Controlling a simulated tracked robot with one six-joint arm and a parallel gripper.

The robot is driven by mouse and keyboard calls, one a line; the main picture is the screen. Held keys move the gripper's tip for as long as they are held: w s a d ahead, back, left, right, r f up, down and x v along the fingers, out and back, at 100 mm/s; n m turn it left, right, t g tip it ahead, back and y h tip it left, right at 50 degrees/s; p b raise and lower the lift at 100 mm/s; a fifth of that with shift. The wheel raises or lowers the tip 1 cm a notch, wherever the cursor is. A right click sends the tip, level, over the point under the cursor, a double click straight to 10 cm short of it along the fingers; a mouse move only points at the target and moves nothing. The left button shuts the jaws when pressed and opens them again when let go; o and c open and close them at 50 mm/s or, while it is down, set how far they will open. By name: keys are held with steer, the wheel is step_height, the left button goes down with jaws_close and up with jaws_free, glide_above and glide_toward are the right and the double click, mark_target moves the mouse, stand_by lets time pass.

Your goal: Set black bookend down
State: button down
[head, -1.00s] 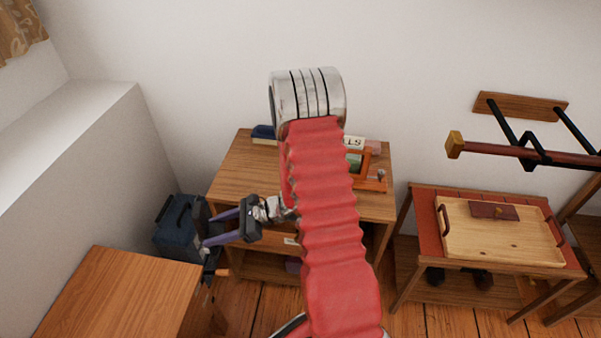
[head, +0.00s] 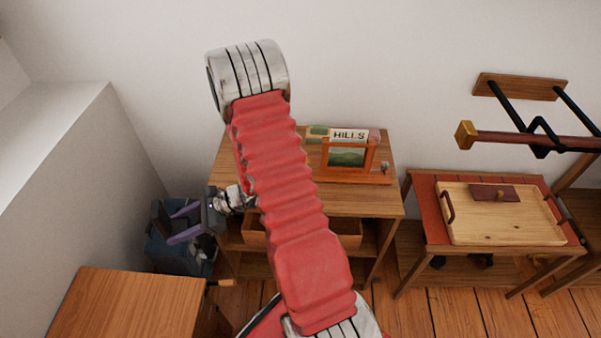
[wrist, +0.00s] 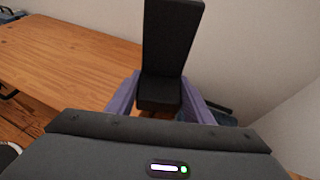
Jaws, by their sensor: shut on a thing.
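The black bookend (wrist: 172,40) stands up between the two purple fingers of my gripper (wrist: 160,100) in the wrist view, with its short foot toward me. My gripper is shut on it. In the head view my gripper (head: 170,224) is at the left, in the air above a dark blue bag and beyond the back edge of the wooden table. Only a dark piece of the bookend (head: 157,214) shows at the fingertips there.
A wooden table (head: 125,305) with a clear top is at the lower left. The dark blue bag (head: 165,255) is low by the wall. A wooden tray (head: 500,222) rests on a side table at right.

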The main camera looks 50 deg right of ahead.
steer(key=shift+w+d+r, duration=0.1)
steer(key=shift+w+d, duration=0.1)
steer(key=shift+d, duration=0.15)
steer(key=shift+d+t, duration=0.3)
steer(key=shift+d, duration=0.15)
steer(key=d+r+m+t+h, duration=0.1)
steer(key=d, duration=0.4)
steer(key=d+r+m+t+h, duration=0.1)
steer(key=d, duration=0.4)
steer(key=d+r+m+h, duration=0.1)
steer(key=d+m, duration=0.1)
steer(key=d, duration=0.3)
steer(key=shift+s+d+t, duration=0.25)
steer(key=shift+t, duration=0.15)
steer(key=s+d+r+m+t+h, duration=0.1)
steer(key=s+d+m+h, duration=0.1)
steer(key=d, duration=0.6)
steer(key=s+d+r+m+t+h, duration=0.1)
steer(key=s+d, duration=0.3)
steer(key=d, duration=0.4)
steer(key=shift+r+m+h, duration=0.5)
steer(key=shift+r+h, duration=0.05)
steer(key=shift+h, duration=0.15)
steer(key=shift+f, duration=2.9)
steer(key=shift+f, duration=0.1)
steer(key=shift+f, duration=2)
